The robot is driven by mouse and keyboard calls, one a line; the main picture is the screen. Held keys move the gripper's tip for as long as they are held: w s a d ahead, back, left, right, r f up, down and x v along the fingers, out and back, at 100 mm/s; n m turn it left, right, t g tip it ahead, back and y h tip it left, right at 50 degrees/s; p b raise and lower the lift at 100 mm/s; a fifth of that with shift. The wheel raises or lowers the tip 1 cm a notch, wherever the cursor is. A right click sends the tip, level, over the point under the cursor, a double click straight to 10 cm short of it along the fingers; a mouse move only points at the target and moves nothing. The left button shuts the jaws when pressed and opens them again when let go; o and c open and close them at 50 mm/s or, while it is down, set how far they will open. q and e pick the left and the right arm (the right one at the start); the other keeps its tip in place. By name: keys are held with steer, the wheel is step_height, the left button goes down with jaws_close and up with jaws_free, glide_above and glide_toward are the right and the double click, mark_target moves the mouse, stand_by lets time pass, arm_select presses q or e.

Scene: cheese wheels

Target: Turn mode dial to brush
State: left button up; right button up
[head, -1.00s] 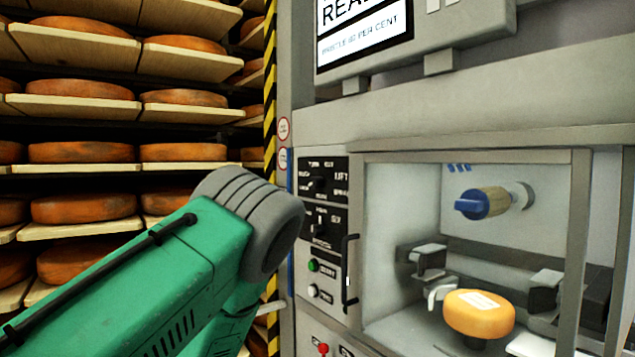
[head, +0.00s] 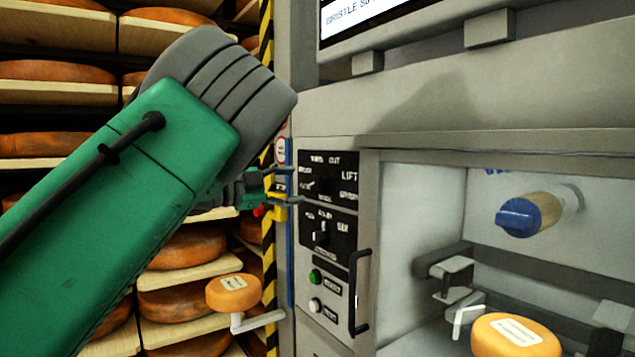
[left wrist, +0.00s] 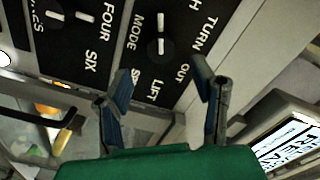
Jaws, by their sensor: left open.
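The mode dial (head: 320,184) is a black knob on the upper black panel of the grey machine. It also shows in the left wrist view (left wrist: 161,47), with a white line on it and the words MODE, TURN, OUT and LIFT around it. Which word the line marks I cannot tell. My left gripper (head: 291,186) is just left of the panel, level with the dial. In the left wrist view its two dark fingers (left wrist: 163,72) are apart and empty, with the dial beyond their tips. They look clear of it. My right gripper is not in view.
A second dial (head: 319,237) sits below, above a green button (head: 315,276) and a white button (head: 315,305). A black door handle (head: 357,292) stands right of them. A cheese (head: 515,337) and blue-ended roller (head: 535,214) are inside the chamber. Cheese shelves (head: 60,95) stand left.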

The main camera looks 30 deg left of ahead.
mark_target(313, 184)
arm_select(q)
steer(key=p+x, duration=0.1)
steer(key=x, duration=0.5)
steer(key=shift+w+d, duration=0.2)
steer(key=shift+w+a+f, duration=0.1)
steer(key=shift+w+a, duration=0.05)
steer(key=shift+w, duration=0.35)
steer(key=shift+w+a+f, duration=0.1)
steer(key=shift+a, duration=0.1)
steer(key=shift+d, duration=0.25)
steer(key=shift+c, duration=1.1)
steer(key=shift+d, duration=0.15)
steer(key=c, duration=0.9)
